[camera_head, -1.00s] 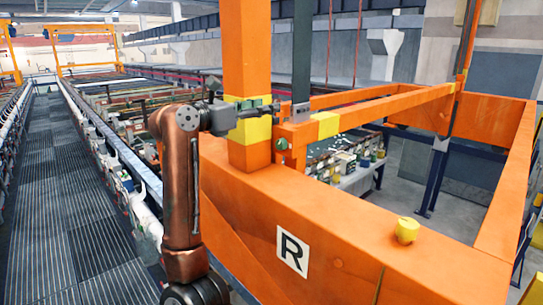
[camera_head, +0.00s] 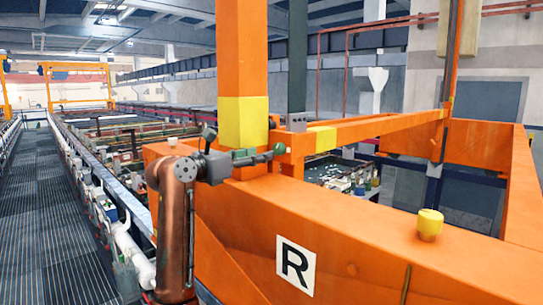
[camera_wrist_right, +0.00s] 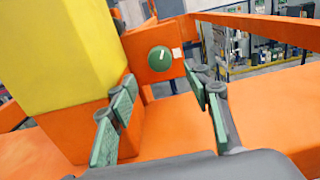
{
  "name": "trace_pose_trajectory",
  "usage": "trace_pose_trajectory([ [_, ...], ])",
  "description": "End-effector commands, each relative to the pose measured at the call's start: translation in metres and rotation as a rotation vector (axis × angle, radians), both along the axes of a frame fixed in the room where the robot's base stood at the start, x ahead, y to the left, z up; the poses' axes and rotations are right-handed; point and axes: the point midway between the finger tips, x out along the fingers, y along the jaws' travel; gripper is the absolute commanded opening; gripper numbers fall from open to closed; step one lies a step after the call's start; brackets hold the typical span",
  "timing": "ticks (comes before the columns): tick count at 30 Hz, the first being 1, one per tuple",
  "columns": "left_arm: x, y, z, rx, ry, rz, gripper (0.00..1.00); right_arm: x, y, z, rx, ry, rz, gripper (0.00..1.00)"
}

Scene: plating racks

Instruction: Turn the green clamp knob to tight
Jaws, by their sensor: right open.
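The green clamp knob (camera_head: 279,149) is a small round knob on the orange frame, just right of the upright post. In the right wrist view the knob (camera_wrist_right: 160,59) shows face-on with a white pointer line directed nearly straight up, on an orange plate with a small white patch beside it. My right gripper (camera_head: 260,155) comes from the left at about the knob's height. In the wrist view the right gripper (camera_wrist_right: 162,82) is open, with green-padded fingers either side of the line to the knob. The knob appears ahead of the fingertips; contact is not visible. My left gripper is out of view.
The orange post with a yellow band (camera_head: 243,122) stands close beside the gripper. A broad orange beam with an R sign (camera_head: 295,265) lies below, with a yellow cap (camera_head: 430,224) on top. An orange rail (camera_head: 390,126) runs right. A walkway (camera_head: 45,210) lies left.

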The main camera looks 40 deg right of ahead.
Motion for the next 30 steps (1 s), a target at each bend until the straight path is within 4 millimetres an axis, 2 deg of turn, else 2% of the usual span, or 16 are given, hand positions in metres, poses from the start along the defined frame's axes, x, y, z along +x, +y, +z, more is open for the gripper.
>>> trace_pose_trajectory([
  [6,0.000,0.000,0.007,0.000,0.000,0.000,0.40,0.002,-0.037,0.002,0.000,-0.001,-0.003,0.45],
  [12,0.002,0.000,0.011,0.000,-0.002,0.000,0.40,0.004,-0.057,0.001,0.000,0.001,-0.002,0.45],
  [23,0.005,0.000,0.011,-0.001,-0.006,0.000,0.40,0.005,-0.062,0.000,0.000,0.000,-0.001,0.45],
  [30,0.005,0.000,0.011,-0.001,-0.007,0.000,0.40,0.005,-0.062,0.000,0.000,0.000,-0.001,0.28],
])
